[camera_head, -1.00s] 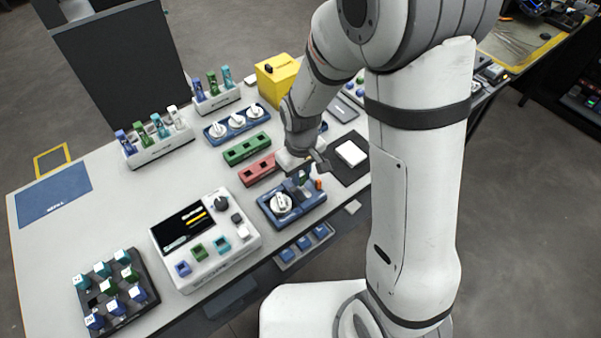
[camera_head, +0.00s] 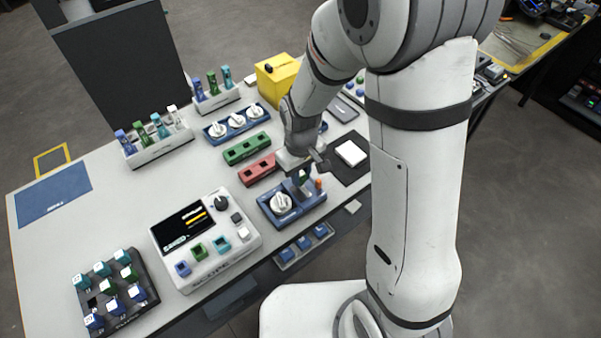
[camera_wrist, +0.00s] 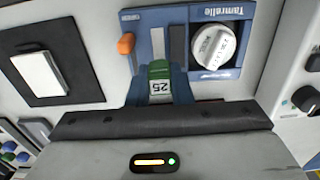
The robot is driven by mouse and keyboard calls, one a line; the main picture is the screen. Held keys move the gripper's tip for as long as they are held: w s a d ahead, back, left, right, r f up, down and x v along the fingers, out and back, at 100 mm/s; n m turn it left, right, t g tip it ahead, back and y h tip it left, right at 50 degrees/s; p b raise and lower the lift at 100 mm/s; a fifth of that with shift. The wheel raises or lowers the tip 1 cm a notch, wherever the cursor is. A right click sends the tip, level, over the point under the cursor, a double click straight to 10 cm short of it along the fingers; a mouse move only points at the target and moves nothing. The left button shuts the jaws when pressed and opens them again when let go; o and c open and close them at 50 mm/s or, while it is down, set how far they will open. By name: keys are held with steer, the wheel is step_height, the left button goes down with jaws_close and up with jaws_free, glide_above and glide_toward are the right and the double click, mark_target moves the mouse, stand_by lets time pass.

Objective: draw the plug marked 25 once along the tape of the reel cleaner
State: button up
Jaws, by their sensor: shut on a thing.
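The plug marked 25 (camera_wrist: 160,84) is green with a white label. It sits between the jaws of my gripper (camera_wrist: 160,98), which is shut on it. The reel cleaner (camera_wrist: 143,22) is a blue unit with a white round reel (camera_wrist: 214,48), a grey tape strip and an orange lever (camera_wrist: 126,43). In the head view my gripper (camera_head: 303,175) is over the right part of the reel cleaner (camera_head: 287,216), beside its reel. The plug is at the cleaner's near edge in the wrist view. I cannot tell whether it touches the tape.
A black mat with a white pad (camera_head: 351,153) lies right of the cleaner. The white scope box (camera_head: 206,238) stands to its left. Red (camera_head: 257,169) and green blocks lie behind. A dark tray of plugs (camera_head: 144,290) is at the front left.

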steer(key=shift+s+d, duration=0.45)
steer(key=shift+s, duration=0.25)
steer(key=shift+s+d, duration=0.45)
steer(key=shift+s, duration=0.2)
stand_by(0.7)
steer(key=shift+r, duration=0.1)
steer(key=shift+r+p, duration=1.45)
steer(key=shift+r, duration=0.75)
